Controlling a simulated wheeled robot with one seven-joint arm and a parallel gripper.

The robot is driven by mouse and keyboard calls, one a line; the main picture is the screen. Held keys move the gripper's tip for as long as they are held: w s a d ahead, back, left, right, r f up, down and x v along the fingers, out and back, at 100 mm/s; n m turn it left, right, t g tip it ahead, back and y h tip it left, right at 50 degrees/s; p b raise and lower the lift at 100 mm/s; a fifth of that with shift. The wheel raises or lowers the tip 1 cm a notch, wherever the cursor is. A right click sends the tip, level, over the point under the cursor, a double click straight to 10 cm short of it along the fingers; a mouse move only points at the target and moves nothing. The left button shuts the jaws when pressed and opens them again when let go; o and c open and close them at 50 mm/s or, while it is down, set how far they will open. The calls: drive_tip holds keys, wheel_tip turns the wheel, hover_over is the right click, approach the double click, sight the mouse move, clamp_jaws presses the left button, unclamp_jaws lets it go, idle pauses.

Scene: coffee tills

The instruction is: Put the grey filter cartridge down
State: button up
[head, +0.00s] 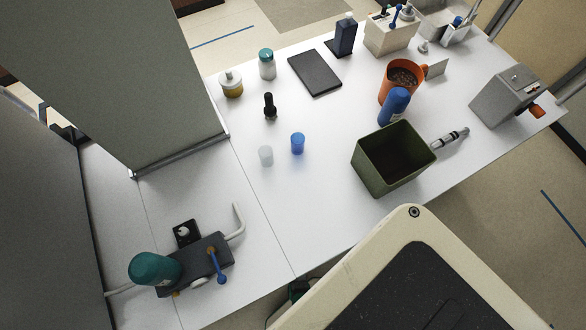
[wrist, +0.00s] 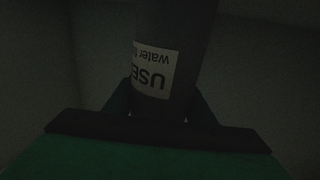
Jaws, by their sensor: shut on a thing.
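The grey filter cartridge (wrist: 187,30) shows in the wrist view as a dark grey cylinder with a pale label (wrist: 154,72). The label appears upside down and reads "USED" and "water", partly cut off. My gripper (wrist: 160,108) is shut on the cartridge, with dark fingers on both sides of it. The cartridge's far end runs out of the top of the view. The surroundings in the wrist view are dim grey surfaces, and I cannot tell whether the cartridge touches anything.
On the white counter (head: 325,210) stand an olive open bin (head: 368,172), an orange mug (head: 389,92), a blue cylinder (head: 394,106), a blue cup (head: 297,143) and a dark pad (head: 315,72). A dark device (head: 203,262) with a teal canister (head: 154,268) is lower left. A tall grey panel (head: 115,75) rises behind.

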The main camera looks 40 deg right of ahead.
drive_tip(key=o, duration=1.3)
drive_tip(key=shift+f, duration=0.1)
drive_tip(key=v, duration=1.2)
